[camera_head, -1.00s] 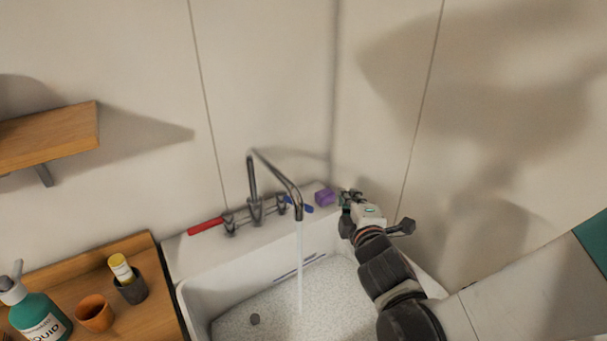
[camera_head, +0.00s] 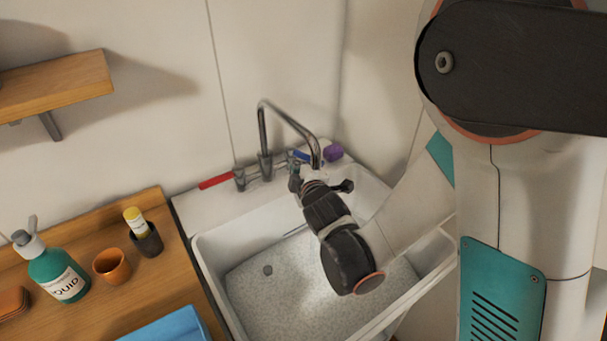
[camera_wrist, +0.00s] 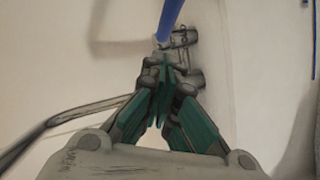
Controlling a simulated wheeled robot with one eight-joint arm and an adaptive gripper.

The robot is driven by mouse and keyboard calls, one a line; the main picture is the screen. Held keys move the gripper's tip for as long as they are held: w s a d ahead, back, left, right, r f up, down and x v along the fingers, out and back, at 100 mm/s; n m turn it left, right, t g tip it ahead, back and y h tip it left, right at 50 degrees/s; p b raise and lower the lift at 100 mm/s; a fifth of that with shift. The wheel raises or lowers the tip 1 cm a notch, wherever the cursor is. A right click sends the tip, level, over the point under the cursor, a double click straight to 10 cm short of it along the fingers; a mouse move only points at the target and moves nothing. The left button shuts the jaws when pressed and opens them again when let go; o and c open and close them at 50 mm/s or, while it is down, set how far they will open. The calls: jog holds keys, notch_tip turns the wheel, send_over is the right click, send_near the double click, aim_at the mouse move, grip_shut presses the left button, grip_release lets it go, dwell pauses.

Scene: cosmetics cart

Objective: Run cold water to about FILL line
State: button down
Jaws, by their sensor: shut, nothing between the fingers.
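The chrome faucet (camera_head: 265,140) stands on the back ledge of the white sink (camera_head: 215,243). Its red lever (camera_head: 216,181) points left. Its blue lever (camera_head: 301,155) is on the right, partly behind my gripper. In the wrist view the blue lever (camera_wrist: 171,18) runs up from its valve, just beyond my fingertips. My gripper (camera_wrist: 162,62) is shut and empty, close to the blue lever's base; I cannot tell whether they touch. The spout's outlet is just above my wrist. No stream shows there, but my arm covers that spot. The basin floor looks speckled; the water level is unclear.
A purple block (camera_head: 333,153) sits on the ledge right of the faucet. On the wooden counter (camera_head: 180,262) at left are a teal pump bottle (camera_head: 58,272), an orange cup (camera_head: 112,266), a dark cup (camera_head: 147,240) with a yellow-white tube, and a blue item (camera_head: 165,326). A wooden shelf (camera_head: 55,85) is above.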

aim_at(303, 157)
jog(key=w, duration=0.1)
jog(key=w+d+f+b, duration=0.1)
jog(key=w+f, duration=0.1)
jog(key=w, duration=0.1)
jog(key=shift+d, duration=0.4)
jog(key=shift+w+d+f, duration=0.1)
jog(key=shift+w, duration=0.05)
